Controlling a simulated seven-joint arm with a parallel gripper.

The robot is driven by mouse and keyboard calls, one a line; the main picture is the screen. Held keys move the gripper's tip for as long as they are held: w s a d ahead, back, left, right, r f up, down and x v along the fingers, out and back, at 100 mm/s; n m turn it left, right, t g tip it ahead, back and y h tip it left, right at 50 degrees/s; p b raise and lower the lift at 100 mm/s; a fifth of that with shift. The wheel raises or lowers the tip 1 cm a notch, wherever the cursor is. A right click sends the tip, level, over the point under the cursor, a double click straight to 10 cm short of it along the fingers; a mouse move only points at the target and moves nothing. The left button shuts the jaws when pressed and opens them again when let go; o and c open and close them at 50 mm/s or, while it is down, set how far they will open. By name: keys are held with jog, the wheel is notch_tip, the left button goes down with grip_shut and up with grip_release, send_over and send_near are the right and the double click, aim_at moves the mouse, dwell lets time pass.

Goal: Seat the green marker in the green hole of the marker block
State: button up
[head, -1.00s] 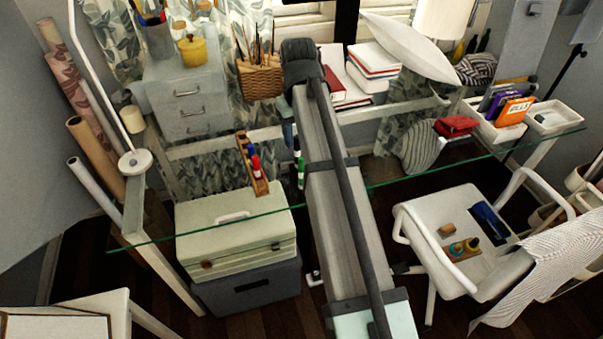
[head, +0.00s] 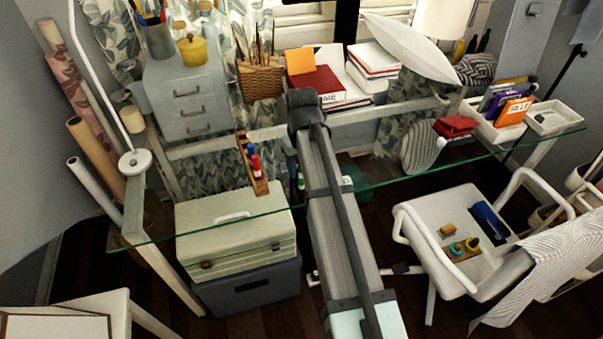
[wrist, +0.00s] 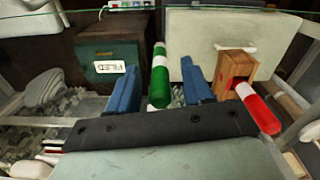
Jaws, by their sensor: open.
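The green marker (wrist: 159,80) has a white band and shows in the wrist view between the two blue fingers of my gripper (wrist: 159,66). The fingers are open, with a visible gap on each side of it. In the head view only a small bit of the green marker (head: 301,184) shows beside my arm. The wooden marker block (wrist: 236,67) is right of my gripper in the wrist view, with a red marker (wrist: 258,108) at it. In the head view the block (head: 243,146) lies left of my arm, with red and blue markers; its green hole cannot be made out.
A glass desktop (head: 420,177) spans the scene. A wicker basket (head: 260,79) and books (head: 318,87) stand behind the block. A pale green case (head: 235,222) is below the glass at left, and a white chair (head: 465,240) at right.

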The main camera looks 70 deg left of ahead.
jog(key=shift+f, duration=0.75)
grip_shut()
